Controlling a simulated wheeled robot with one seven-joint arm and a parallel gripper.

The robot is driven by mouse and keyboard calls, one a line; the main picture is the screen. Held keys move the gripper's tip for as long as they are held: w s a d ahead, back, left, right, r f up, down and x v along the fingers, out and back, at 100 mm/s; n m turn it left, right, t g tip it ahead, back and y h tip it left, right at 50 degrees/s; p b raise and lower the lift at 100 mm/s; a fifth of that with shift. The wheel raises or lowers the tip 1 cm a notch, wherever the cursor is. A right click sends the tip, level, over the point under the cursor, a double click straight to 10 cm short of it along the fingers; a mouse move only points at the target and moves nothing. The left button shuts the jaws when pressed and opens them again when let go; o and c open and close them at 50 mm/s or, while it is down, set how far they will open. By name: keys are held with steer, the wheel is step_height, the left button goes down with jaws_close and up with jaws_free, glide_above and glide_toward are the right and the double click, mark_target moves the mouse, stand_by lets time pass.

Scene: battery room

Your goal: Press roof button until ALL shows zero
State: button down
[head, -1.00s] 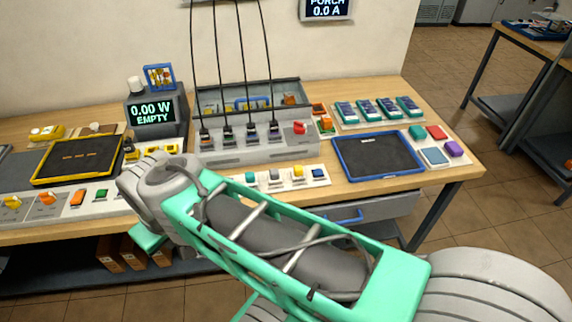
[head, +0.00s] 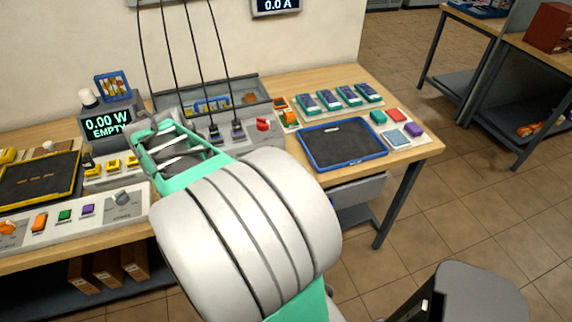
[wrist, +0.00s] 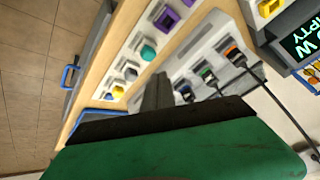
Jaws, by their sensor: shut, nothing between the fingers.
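A row of coloured push buttons on a pale strip shows in the wrist view: a purple button (wrist: 167,20), a teal button (wrist: 148,52), a grey button (wrist: 130,73) and a yellow button (wrist: 118,91). Their labels are not readable, so I cannot tell which is roof. My gripper (wrist: 157,92) is shut and empty, pointing at the bench beside this row; contact cannot be told. In the head view my arm hides the gripper and this row. The wall display (head: 275,5) reads 0.0 A, its top line cut off.
A meter (head: 107,122) reads 0.00 W EMPTY. Cables run up from the grey charger block with a red knob (head: 263,125). A blue-rimmed tray (head: 383,158) sits to the right. Another control strip (head: 110,205) lies front left. A blue drawer handle (wrist: 70,76) protrudes from the bench.

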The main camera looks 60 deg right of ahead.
steer(key=s+d+f+m+g+h, duration=0.1)
steer(key=s+d+m+g, duration=0.1)
steer(key=s+d+m, duration=0.4)
steer(key=s+d+f+m+g+h, duration=0.1)
steer(key=s+d+m, duration=0.5)
steer(key=d, duration=0.8)
steer(key=shift+s+f+g+h, duration=0.2)
steer(key=shift+s+g+h, duration=0.55)
steer(key=shift+s, duration=0.2)
step_height(320, 180, down, 8)
steer(key=b, duration=0.3)
steer(key=shift+f+b, duration=0.2)
steer(key=shift+b, duration=0.15)
steer(key=shift+f, duration=0.25)
steer(key=shift+b, duration=0.4)
steer(key=shift+f+b, duration=0.4)
steer(key=shift+b, duration=0.15)
